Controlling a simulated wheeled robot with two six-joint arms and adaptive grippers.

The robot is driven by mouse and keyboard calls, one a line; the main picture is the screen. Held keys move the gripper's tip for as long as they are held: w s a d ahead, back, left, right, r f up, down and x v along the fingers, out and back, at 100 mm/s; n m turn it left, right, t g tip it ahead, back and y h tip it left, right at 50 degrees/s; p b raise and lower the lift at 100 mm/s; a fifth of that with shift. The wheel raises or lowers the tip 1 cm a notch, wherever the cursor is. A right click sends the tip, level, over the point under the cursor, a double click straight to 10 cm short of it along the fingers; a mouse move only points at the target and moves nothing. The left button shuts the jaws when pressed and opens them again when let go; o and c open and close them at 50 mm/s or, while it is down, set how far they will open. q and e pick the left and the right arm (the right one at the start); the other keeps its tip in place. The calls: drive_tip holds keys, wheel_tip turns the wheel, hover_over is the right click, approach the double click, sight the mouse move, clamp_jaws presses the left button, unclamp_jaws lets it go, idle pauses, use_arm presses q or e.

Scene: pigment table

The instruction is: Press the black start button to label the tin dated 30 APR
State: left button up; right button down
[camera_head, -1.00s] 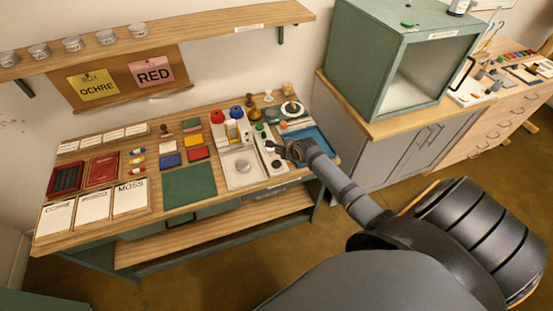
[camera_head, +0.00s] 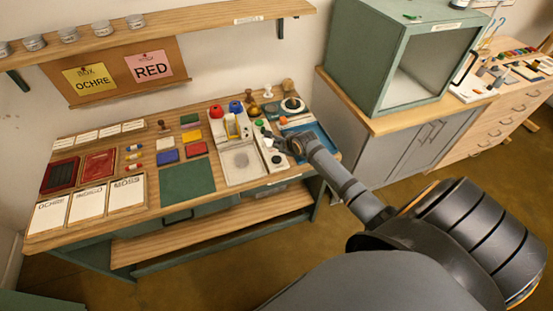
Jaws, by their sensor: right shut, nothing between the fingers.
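My right gripper (camera_head: 272,138) is shut and empty, over the narrow white control panel (camera_head: 265,145) at the right part of the table. A small dark round button (camera_head: 276,159) shows on the panel just below the fingertips in the picture, apart from them. I cannot tell whether it is the start button. Left of the panel stands a pale machine (camera_head: 240,180) with a round silvery disc (camera_head: 241,160) on it. Several small tins (camera_head: 102,28) stand on the wall shelf; their dates are too small to read. My left gripper is not in view.
The table also holds a green mat (camera_head: 187,182), red and blue knobbed containers (camera_head: 217,111), colour blocks and label cards (camera_head: 127,192). A blue tray (camera_head: 312,133) lies beside my right wrist. A green open-fronted cabinet (camera_head: 350,65) stands to the right.

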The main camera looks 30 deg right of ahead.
drive_tip(key=b, duration=0.4)
hover_over(277, 160)
wheel_tip(277, 160, down, 4)
drive_tip(key=shift+s+f, duration=0.15)
drive_tip(key=shift+f, duration=0.05)
drive_tip(key=shift+f+b, duration=0.35)
drive_tip(key=shift+f, duration=0.55)
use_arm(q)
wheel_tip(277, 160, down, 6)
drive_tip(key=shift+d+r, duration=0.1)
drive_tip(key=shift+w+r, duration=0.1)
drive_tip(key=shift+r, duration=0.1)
use_arm(e)
drive_tip(key=shift+f, duration=0.2)
drive_tip(key=shift+f, duration=0.2)
